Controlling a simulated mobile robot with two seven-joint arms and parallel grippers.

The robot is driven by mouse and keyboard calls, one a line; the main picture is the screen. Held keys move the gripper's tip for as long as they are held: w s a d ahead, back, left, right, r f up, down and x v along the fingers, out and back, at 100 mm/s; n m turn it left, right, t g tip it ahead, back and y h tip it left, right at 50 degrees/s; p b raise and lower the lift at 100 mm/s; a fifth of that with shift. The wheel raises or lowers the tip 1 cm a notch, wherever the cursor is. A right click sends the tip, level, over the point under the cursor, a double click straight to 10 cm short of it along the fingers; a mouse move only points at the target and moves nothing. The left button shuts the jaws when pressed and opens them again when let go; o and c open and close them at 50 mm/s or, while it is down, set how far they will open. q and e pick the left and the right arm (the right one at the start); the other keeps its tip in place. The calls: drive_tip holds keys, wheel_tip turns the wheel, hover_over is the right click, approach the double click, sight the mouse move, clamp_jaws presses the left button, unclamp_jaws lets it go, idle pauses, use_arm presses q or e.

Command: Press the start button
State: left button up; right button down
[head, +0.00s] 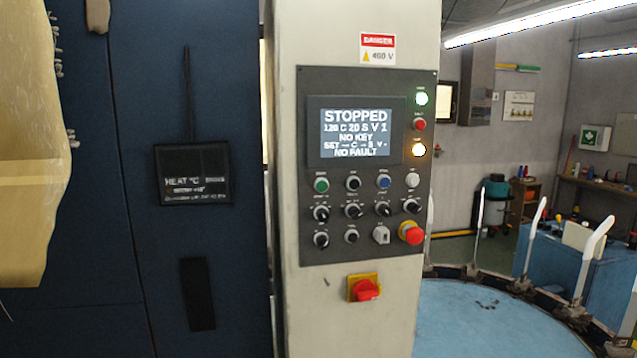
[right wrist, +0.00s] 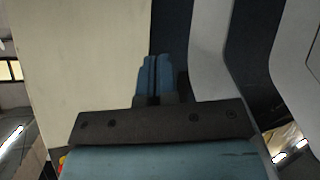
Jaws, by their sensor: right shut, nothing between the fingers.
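The control panel (head: 366,220) is a dark plate on a pale column in the head view. Its screen (head: 355,136) reads STOPPED, NO KEY and NO FAULT. A green button (head: 321,185) sits at the left of the top row of controls; its small label is too blurred to read for certain. Black, blue and white buttons stand to its right. My right gripper (right wrist: 153,62) shows in the right wrist view, its two blue fingers shut together with nothing between them. It is not in the head view, so its distance from the panel cannot be told. My left gripper is not in view.
A red emergency knob (head: 411,232) sits at the panel's lower right and a red rotary switch (head: 366,289) below the panel. Green and amber lamps are lit at the right edge. A blue round table (head: 490,320) with pale upright forms stands at right.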

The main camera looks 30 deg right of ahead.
sight(322, 186)
drive_tip(key=w+d+r+n+t+h, duration=0.15)
drive_tip(key=w+r+t, duration=0.35)
drive_tip(key=r, duration=0.7)
drive_tip(key=w+d+r+n+t+h, duration=0.1)
drive_tip(key=w+r+n+t, duration=0.15)
drive_tip(key=w+r, duration=0.75)
wheel_tip(322, 186, up, 25)
drive_tip(key=s+n+t, duration=0.2)
drive_tip(key=n+t, duration=0.1)
drive_tip(key=t, duration=0.5)
drive_tip(key=shift+s+d+n+p, duration=0.15)
drive_tip(key=shift+d+n+p, duration=0.05)
drive_tip(key=shift+n+p, duration=0.1)
drive_tip(key=shift+f, duration=0.1)
drive_tip(key=shift+w+d+b, duration=0.3)
drive_tip(key=shift+w+d, duration=0.05)
drive_tip(key=shift+w, duration=1.1)
drive_tip(key=shift+w+d+b, duration=0.25)
drive_tip(key=shift+w+d, duration=0.15)
drive_tip(key=shift+w, duration=1)
drive_tip(key=shift+w+d+b, duration=0.3)
drive_tip(key=shift+w+d, duration=0.05)
drive_tip(key=shift+w, duration=1.1)
